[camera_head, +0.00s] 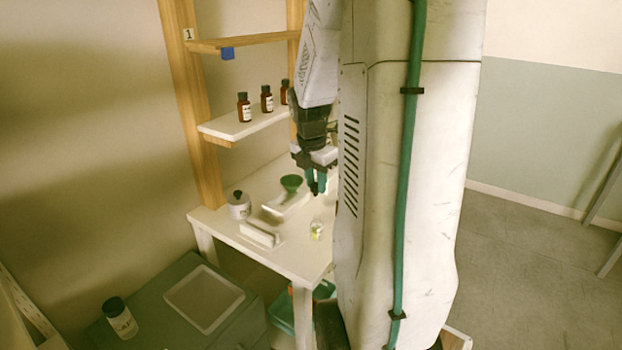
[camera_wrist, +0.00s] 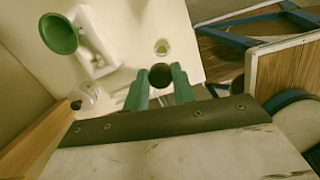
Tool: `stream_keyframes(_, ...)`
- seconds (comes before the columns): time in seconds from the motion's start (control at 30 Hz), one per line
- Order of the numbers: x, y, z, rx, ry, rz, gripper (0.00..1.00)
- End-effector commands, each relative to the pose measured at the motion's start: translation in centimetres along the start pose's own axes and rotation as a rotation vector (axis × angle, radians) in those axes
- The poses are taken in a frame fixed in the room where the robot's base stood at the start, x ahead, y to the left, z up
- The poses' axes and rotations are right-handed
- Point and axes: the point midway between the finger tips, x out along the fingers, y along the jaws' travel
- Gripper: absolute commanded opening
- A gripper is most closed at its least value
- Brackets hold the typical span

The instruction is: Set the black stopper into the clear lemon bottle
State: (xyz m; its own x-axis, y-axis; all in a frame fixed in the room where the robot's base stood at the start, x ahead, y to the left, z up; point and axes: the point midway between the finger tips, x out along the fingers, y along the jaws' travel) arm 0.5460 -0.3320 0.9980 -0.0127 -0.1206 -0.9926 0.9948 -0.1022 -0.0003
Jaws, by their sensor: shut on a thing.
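My gripper (camera_head: 316,186) hangs above the white table, a little above and behind the clear bottle in the head view. In the wrist view, the green fingers of my gripper (camera_wrist: 160,80) are shut on the round black stopper (camera_wrist: 160,75). The clear lemon bottle (camera_head: 316,229) stands upright near the table's front edge, with yellow-green at its lower part. In the wrist view the bottle (camera_wrist: 162,47) appears just beyond the stopper, apart from it. The bottle's mouth looks open from above.
The table (camera_head: 285,258) also bears a green funnel (camera_head: 291,183) on a white stand, a white jar with a dark knob (camera_head: 239,205) and a white block (camera_head: 260,234). Brown bottles (camera_head: 267,99) stand on the shelf (camera_head: 240,127) above. A wooden surface (camera_wrist: 225,55) lies to the right in the wrist view.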

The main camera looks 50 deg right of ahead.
Motion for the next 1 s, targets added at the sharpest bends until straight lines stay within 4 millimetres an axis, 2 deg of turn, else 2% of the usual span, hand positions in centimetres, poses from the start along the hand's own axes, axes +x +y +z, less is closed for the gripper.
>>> stream_keyframes(0.27, 0.1, -0.1, 0.5, -0.025, -0.002, 0.003, 0.04)
stream_keyframes(0.8, 4.8, 0.0, -0.3, -0.027, -0.002, 0.002, 0.04)
stream_keyframes(1.0, 5.6, 0.0, -0.4, -0.027, -0.002, 0.003, 0.04)
